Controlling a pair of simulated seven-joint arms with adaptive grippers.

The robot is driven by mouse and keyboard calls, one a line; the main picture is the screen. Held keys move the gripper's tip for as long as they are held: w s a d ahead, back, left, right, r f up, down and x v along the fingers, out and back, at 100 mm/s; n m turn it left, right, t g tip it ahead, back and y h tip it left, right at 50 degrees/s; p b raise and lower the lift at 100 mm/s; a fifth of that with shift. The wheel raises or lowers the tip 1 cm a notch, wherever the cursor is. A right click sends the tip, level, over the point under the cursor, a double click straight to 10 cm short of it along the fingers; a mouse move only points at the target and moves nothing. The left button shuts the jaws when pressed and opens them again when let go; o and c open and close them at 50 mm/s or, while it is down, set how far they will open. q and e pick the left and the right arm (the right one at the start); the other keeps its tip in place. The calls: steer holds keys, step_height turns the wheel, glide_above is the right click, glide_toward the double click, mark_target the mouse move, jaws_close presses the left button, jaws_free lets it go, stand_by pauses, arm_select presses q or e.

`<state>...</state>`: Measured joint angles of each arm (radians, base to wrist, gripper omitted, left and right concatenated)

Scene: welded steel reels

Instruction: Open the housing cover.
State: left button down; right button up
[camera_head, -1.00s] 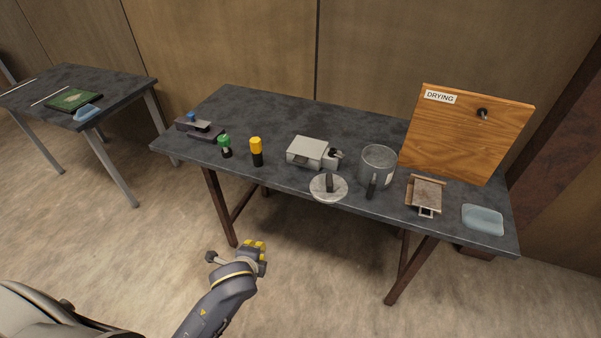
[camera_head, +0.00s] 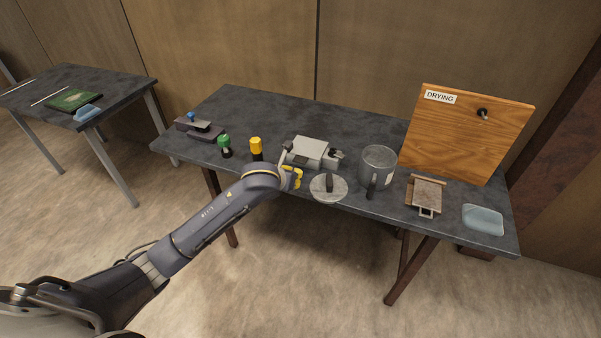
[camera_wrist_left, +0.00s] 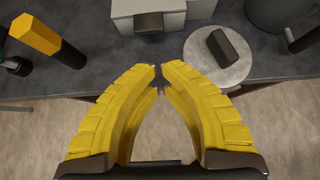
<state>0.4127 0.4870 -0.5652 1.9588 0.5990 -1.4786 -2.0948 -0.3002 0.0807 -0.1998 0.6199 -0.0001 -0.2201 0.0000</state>
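A pale grey housing (camera_head: 314,147) with a flat cover on top stands near the front edge of the dark table, and the cover looks closed. A dark tab is on its front face; the housing's front also shows at the top of the left wrist view (camera_wrist_left: 124,19). My left gripper (camera_head: 297,177) is at the table's front edge, just in front of the housing and apart from it. In the left wrist view its yellow fingers (camera_wrist_left: 160,72) converge, tips almost together, with nothing between them. My arm hides part of the housing's lower left. My right gripper is not in view.
A round grey disc with a dark handle (camera_head: 338,194) lies close right of my gripper, with a grey mug (camera_head: 378,163) beyond. The back of the table (camera_head: 290,113) is clear.

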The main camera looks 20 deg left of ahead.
arm_select(q)
steer(key=shift+x, duration=5)
steer(key=shift+d+r, duration=0.1)
steer(key=shift+r, duration=0.05)
